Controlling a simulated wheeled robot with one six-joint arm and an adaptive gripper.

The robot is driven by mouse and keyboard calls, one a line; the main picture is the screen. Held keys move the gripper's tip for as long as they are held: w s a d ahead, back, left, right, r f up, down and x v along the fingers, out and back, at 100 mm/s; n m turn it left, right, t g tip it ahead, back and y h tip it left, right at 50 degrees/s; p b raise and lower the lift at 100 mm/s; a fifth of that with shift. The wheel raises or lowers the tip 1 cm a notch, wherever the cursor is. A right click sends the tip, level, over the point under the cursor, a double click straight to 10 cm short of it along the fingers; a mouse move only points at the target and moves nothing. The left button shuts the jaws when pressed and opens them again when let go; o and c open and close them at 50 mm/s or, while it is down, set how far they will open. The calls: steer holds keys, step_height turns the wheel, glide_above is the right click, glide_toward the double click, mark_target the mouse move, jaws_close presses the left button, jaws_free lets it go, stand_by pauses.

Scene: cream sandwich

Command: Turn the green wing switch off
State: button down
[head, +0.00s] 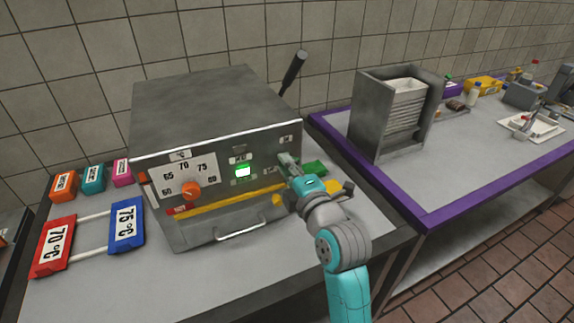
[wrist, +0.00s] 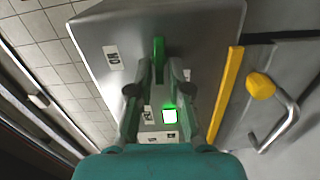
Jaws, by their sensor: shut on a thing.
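The green wing switch (wrist: 158,58) is on the grey front panel of a boxy machine (head: 205,105). In the wrist view its upper end shows upright in the picture, between my fingers. My gripper (wrist: 156,80) is shut on it, one finger on each side. In the head view my gripper (head: 288,160) is at the right part of the panel and hides the switch. A lit green square lamp (wrist: 169,117) is beside the gripper; it also shows in the head view (head: 243,171). Small labels surround the switch, too small to read surely.
The machine has an orange temperature knob (head: 191,190), a yellow bar (head: 225,200) and a front handle (head: 242,231). A black lever (head: 293,71) rises behind it. Red (head: 54,247) and blue (head: 127,225) temperature blocks lie left.

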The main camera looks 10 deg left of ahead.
steer(key=shift+f+n, duration=0.15)
steer(key=shift+n, duration=0.35)
steer(key=c, duration=1.3)
jaws_free()
steer(key=shift+o, duration=0.2)
steer(key=v, duration=1.2)
